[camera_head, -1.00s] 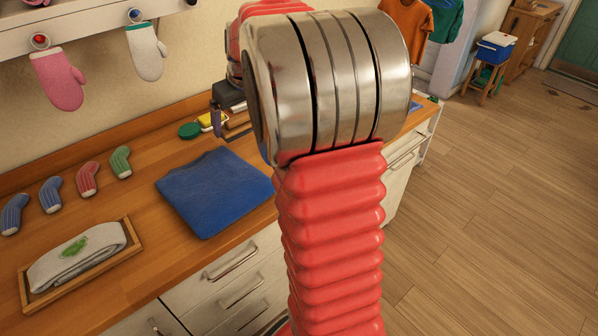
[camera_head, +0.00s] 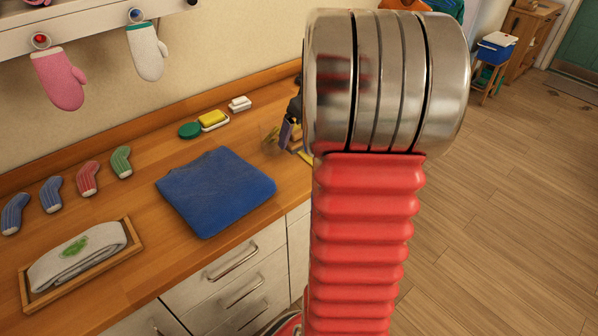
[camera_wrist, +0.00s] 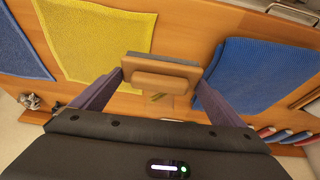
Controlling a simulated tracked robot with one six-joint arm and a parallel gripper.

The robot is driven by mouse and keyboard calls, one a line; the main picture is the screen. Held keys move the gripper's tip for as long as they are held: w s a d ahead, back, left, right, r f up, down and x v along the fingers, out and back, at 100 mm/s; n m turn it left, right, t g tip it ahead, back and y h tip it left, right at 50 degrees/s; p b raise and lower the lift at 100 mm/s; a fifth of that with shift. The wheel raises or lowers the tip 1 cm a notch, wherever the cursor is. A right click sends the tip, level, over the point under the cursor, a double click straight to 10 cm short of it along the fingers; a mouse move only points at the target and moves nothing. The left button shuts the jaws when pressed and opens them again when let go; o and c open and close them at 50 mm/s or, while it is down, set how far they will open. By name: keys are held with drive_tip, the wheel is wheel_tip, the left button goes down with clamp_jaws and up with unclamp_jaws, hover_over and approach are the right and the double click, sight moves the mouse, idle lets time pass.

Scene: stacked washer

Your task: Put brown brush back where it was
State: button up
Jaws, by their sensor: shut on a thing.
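The brown brush (camera_wrist: 162,72) is a wooden block with a smaller raised wooden part, seen in the wrist view. My gripper (camera_wrist: 161,77) has its two purple-grey fingers on either side of it and is shut on it. The brush is above the wooden counter; the gap beneath is hard to judge. In the head view my gripper (camera_head: 288,133) is only partly visible at the left of my arm's metal joint, which hides most of it, and I cannot make out the brush clearly there.
A blue towel (camera_head: 215,190) lies on the counter (camera_head: 150,160), with a yellow soap (camera_head: 213,118), green round item (camera_head: 189,130) and white item (camera_head: 240,103) behind. A yellow cloth (camera_wrist: 95,38) and blue cloth (camera_wrist: 20,45) lie flat. Socks and a tray (camera_head: 137,250) are left.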

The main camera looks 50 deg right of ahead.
drive_tip(key=shift+f, duration=3.15)
drive_tip(key=shift+f, duration=1.9)
drive_tip(key=shift+f, duration=0.15)
drive_tip(key=o, duration=0.7)
